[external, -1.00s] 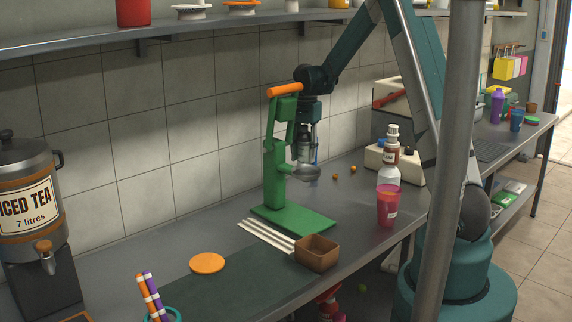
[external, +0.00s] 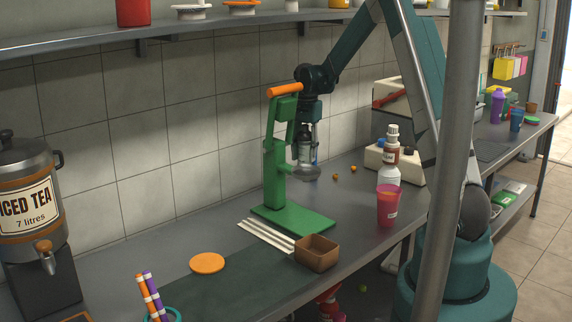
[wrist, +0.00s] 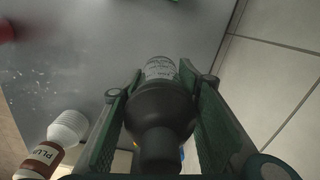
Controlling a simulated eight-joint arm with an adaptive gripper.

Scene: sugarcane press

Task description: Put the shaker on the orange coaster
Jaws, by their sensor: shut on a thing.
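The orange coaster (external: 207,263) lies flat and empty on the counter at the front left of the green press. The shaker (wrist: 160,112) has a dark, rounded top and a pale, labelled body in the wrist view. My gripper (wrist: 163,100) is shut on it, with a green finger on each side. In the external view the shaker (external: 306,152) is upright behind the press, partly hidden. Whether its base touches the counter cannot be told.
The green press (external: 279,165) stands between my gripper and the coaster. White strips (external: 266,236) and a brown box (external: 316,253) lie in front of it. A teal cup with striped straws (external: 156,300) is left. Bottles (external: 390,165) and a pink cup (external: 388,207) stand right.

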